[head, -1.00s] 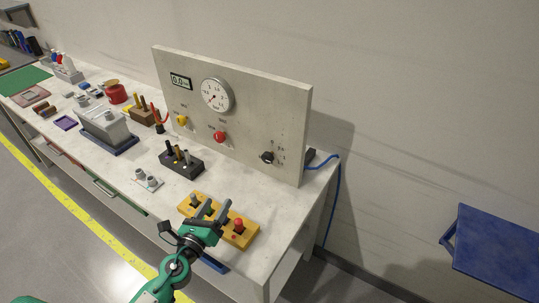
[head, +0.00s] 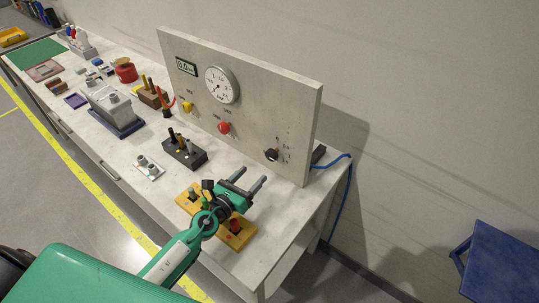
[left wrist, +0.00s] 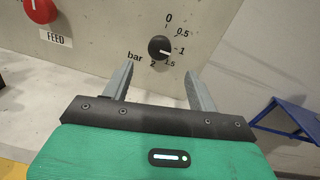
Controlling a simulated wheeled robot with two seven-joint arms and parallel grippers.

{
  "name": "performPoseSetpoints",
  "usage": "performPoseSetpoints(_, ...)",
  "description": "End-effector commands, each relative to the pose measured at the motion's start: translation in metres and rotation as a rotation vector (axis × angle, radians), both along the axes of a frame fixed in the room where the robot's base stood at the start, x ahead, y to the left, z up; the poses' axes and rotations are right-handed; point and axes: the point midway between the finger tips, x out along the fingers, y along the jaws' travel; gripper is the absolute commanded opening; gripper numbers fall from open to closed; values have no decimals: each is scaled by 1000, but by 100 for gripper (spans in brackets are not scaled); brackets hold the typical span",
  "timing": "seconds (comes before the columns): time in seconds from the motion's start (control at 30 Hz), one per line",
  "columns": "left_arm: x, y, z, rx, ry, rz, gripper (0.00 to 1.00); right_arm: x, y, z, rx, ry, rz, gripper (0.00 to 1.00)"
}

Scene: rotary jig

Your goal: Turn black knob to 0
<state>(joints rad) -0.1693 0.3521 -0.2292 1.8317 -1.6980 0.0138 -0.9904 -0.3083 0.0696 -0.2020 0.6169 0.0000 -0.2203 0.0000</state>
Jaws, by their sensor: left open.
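The black knob (head: 271,155) is on the lower right of the upright grey panel (head: 240,110). In the left wrist view the knob (left wrist: 159,48) sits inside a printed scale with 0 at the top, 0.5, 1, 1.5 and 2, marked bar. Its white pointer line points right and slightly down, close to the 1 mark. My left gripper (head: 252,184) is open and empty, in front of and below the knob, apart from it. In the left wrist view its two fingers (left wrist: 155,85) stand on either side below the knob. My right gripper is not in view.
A red knob (head: 224,128) and a yellow knob (head: 187,106) are left of the black one. A gauge (head: 222,85) and a display (head: 186,66) are above. A blue cable (head: 347,190) hangs at the right.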

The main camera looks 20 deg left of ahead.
Motion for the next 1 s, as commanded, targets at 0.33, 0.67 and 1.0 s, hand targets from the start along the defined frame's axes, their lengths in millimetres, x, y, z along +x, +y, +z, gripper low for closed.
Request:
performPoseSetpoints(0.33,59,-19,2,-3,-1,0,59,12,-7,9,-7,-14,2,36)
performPoseSetpoints(0.67,92,-30,1,-1,-1,0,59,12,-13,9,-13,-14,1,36)
performPoseSetpoints(1.0,95,-31,0,-1,0,0,59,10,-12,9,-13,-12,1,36)
